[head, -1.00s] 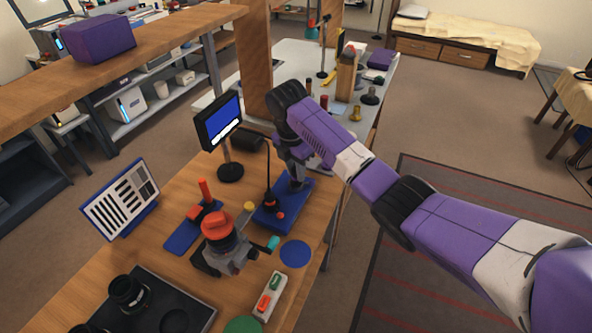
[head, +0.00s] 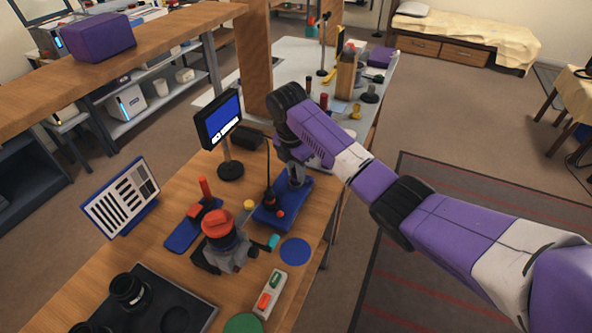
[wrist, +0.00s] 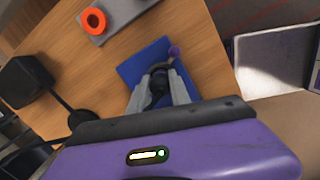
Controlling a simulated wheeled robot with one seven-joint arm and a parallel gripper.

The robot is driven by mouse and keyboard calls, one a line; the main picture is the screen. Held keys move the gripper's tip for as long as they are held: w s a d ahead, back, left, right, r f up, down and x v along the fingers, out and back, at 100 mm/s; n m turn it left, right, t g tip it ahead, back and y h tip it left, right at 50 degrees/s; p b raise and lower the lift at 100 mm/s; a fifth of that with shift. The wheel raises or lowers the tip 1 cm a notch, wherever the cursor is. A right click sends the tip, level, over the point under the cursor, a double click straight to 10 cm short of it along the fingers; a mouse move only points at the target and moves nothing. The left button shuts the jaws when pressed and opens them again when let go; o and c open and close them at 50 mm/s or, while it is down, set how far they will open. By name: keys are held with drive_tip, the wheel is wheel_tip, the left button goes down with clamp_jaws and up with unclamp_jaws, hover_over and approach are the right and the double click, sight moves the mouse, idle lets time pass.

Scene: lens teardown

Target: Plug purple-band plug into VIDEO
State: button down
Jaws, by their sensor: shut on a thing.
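My gripper (wrist: 160,88) is shut on a dark piece between its fingers in the wrist view. A small purple part (wrist: 173,50) shows just past the fingertips, likely on the purple-band plug; whether it joins the held piece is unclear. Beneath is a blue base (wrist: 132,72). In the head view my gripper (head: 294,182) points down over the same blue base (head: 297,208); its fingertips are hard to make out. A dark upright piece with a thin cable (head: 268,195) stands left of the gripper. I cannot read any VIDEO label or make out its socket.
A monitor (head: 218,118) on a stand is behind left. A red-topped grey device (head: 222,228), a blue disc (head: 295,251) and a switch box (head: 268,292) stand nearer.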

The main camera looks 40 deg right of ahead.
drive_tip(key=shift+f, duration=0.65)
idle(0.7)
drive_tip(key=c, duration=1.1)
unclamp_jaws()
drive_tip(key=shift+r, duration=0.1)
drive_tip(key=shift+a+r, duration=0.15)
drive_tip(key=shift+r, duration=1.1)
drive_tip(key=shift+a+r, duration=0.2)
drive_tip(key=shift+r, duration=1.1)
drive_tip(key=shift+a+r, duration=0.15)
drive_tip(key=shift+r, duration=1.1)
drive_tip(key=shift+s, duration=0.1)
